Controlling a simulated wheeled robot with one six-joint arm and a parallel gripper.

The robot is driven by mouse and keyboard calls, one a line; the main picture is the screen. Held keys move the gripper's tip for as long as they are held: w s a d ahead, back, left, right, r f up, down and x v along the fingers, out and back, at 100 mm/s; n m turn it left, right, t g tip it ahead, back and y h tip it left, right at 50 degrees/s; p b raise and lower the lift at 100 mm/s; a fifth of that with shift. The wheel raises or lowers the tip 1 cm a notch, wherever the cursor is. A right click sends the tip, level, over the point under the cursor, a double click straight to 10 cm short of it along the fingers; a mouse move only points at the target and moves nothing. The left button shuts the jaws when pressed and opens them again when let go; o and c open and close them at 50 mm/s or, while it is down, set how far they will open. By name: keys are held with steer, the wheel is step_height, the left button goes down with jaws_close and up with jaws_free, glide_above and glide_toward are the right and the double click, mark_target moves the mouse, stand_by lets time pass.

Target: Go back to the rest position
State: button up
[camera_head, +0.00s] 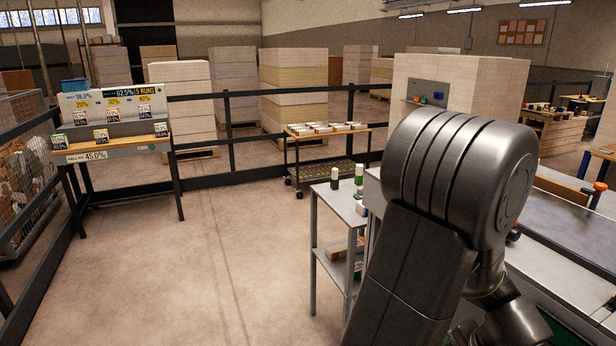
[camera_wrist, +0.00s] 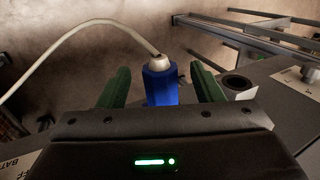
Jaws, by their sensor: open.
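My gripper (camera_wrist: 160,70) shows in the wrist view, with its two green fingers apart. A blue plug-like piece (camera_wrist: 160,86) with a pale top stands between the fingers, with a gap visible on each side. A white cable (camera_wrist: 88,24) runs from its top in an arc to the left. The lower end of the blue piece is hidden behind my gripper's body. In the head view my arm fills the right foreground, and my gripper is out of sight there.
A grey panel (camera_wrist: 288,88) with a round dark hole lies right of the fingers. In the head view, a small metal table (camera_head: 336,206) and a worktop (camera_head: 575,238) are close to my arm. A cart (camera_head: 326,150) stands farther back. The floor at left centre is clear.

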steer(key=v, duration=1.2)
steer(key=x, duration=1.3)
steer(key=shift+a+f, duration=0.15)
steer(key=shift+f, duration=0.1)
steer(key=s+a, duration=0.2)
steer(key=a, duration=0.3)
steer(key=shift+s+a+r+p, duration=0.2)
steer(key=shift+a+p, duration=0.05)
steer(key=shift+p, duration=0.2)
steer(key=shift+r, duration=0.1)
